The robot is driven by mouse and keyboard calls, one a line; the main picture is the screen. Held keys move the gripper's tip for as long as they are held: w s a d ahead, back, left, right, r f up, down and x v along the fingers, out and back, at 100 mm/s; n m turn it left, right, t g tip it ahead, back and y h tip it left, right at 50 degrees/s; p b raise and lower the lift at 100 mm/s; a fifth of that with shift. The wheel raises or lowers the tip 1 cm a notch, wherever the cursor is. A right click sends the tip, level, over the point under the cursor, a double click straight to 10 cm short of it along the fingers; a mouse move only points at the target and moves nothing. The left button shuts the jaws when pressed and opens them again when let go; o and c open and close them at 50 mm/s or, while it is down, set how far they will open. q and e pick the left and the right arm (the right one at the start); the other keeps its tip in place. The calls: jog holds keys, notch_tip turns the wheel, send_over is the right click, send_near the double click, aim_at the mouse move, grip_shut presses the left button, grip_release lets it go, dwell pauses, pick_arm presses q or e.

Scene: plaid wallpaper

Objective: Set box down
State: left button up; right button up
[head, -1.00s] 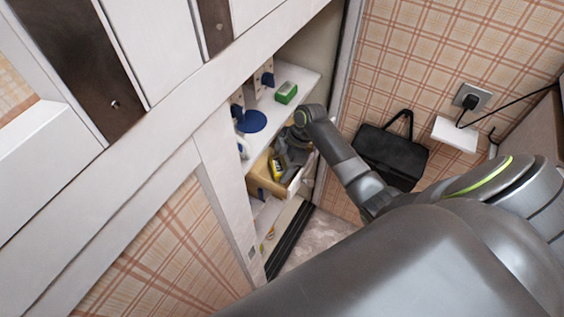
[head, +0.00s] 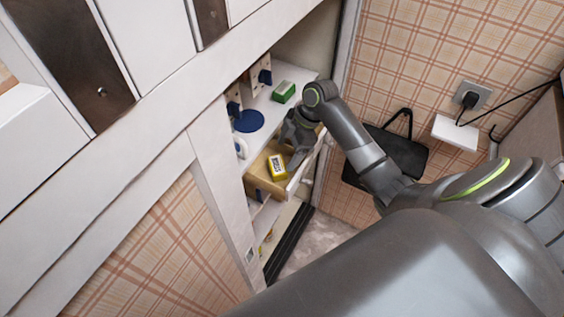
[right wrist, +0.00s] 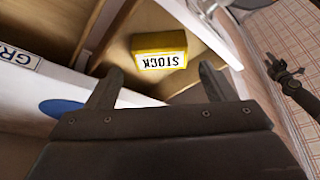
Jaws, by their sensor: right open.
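A small yellow box with a white "STOCK" label (head: 277,166) lies in an open wooden drawer (head: 256,179) of the white cabinet. In the right wrist view the yellow box (right wrist: 159,51) lies on the drawer floor, beyond the fingertips and apart from them. My right gripper (head: 297,158) is at the drawer, just beside the box. In the right wrist view its two fingers (right wrist: 158,88) are spread, with nothing between them. My left gripper is not in view.
The shelf (head: 291,102) above the drawer holds a green box (head: 284,92) and a blue disc (head: 249,121). A black bag (head: 398,154) hangs on the plaid wall to the right, below a socket (head: 470,97). The drawer has bare floor around the box.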

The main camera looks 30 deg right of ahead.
jog(key=shift+b+v, duration=0.6)
jog(key=shift+v, duration=2.35)
jog(key=shift+f, duration=0.15)
